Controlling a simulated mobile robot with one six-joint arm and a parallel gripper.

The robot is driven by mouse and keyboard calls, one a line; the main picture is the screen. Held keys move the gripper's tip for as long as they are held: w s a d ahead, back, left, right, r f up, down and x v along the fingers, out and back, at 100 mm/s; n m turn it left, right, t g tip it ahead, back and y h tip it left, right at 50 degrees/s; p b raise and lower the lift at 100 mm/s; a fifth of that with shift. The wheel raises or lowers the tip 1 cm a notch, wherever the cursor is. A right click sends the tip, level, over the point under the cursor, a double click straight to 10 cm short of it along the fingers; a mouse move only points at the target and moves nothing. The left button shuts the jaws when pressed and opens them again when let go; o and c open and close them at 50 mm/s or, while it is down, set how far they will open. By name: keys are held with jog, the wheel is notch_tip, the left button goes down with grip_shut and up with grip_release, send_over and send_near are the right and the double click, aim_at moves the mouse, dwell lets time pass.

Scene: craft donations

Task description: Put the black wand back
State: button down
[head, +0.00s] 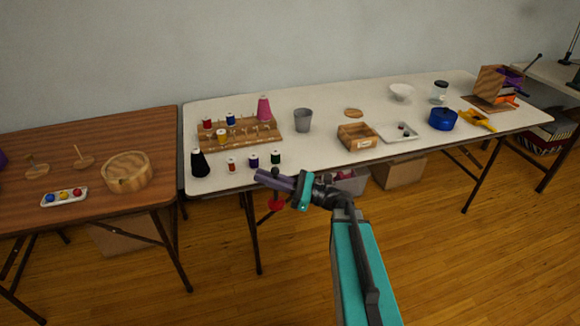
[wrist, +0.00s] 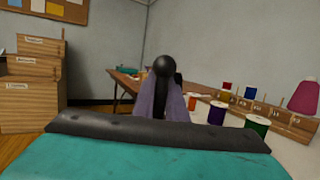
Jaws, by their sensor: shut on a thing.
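My gripper (head: 268,177), with purple fingers, is out in front of the white table's near edge, at the left part of that table. It is shut on a black thing with a round knob on top, which I take for the black wand (wrist: 164,66); the knob stands above the fingers in the wrist view.
The white table (head: 330,170) holds a wooden spool rack (head: 262,137), loose spools, a grey cup (head: 303,120), a wooden box (head: 357,136), a white tray (head: 398,132) and a blue pot (head: 443,119). A brown table (head: 95,125) stands left. A wooden holder (head: 492,83) stands far right.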

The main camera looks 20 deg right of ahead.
jog(key=a+f, duration=0.1)
jog(key=w+a+t+h, duration=0.1)
jog(key=shift+a+f+m, duration=0.4)
